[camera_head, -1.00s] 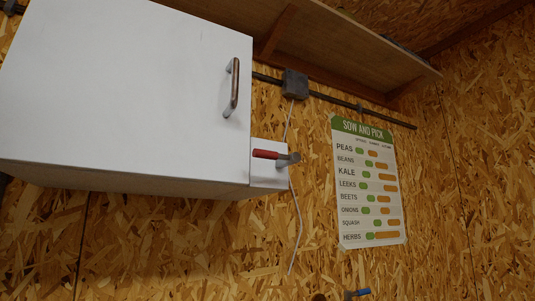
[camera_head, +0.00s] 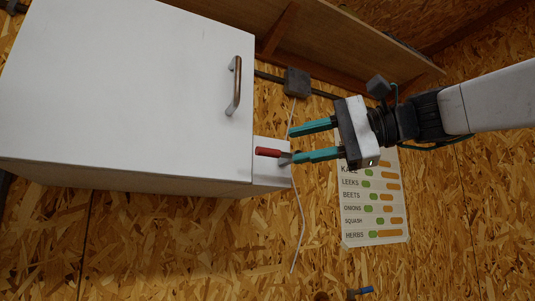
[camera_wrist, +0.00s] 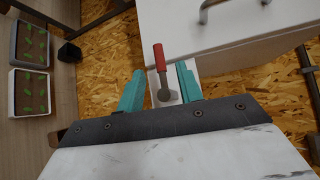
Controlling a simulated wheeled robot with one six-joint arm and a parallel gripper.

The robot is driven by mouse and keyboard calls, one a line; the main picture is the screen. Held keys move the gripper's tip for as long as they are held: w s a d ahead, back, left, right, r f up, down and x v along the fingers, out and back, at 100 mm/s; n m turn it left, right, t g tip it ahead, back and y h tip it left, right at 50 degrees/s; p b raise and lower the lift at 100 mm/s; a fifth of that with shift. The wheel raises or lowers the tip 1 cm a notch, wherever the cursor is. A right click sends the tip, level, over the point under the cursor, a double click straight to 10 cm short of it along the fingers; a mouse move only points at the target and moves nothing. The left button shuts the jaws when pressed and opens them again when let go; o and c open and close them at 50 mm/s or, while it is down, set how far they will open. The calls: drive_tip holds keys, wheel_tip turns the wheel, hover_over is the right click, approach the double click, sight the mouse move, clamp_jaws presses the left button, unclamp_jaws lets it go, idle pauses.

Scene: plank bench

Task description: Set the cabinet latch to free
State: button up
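The white cabinet (camera_head: 120,90) hangs on the chipboard wall with its door shut; its bar handle (camera_head: 234,86) is near the door's right edge. The latch lever (camera_head: 268,152) has a red grip pointing left toward the door, on a small white block (camera_head: 270,177) beside the cabinet. My gripper (camera_head: 298,143) is open, with teal fingers pointing left at the latch; the lower finger overlaps the lever's pivot end in the head view. In the wrist view, the red lever (camera_wrist: 159,57) stands between the two open fingers (camera_wrist: 158,80). I cannot tell whether a finger touches it.
A grey box (camera_head: 297,82) on a dark rail and a wooden shelf (camera_head: 350,45) are above my gripper. A planting poster (camera_head: 372,215) hangs behind my arm. In the wrist view, two seedling trays (camera_wrist: 30,92) lie at the left. A blue-handled tap (camera_head: 359,292) is low on the wall.

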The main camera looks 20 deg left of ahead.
sight(273, 151)
drive_tip(key=a, duration=0.4)
drive_tip(key=a+f, duration=0.1)
drive_tip(key=a, duration=0.2)
drive_tip(key=shift+s, duration=0.3)
clamp_jaws()
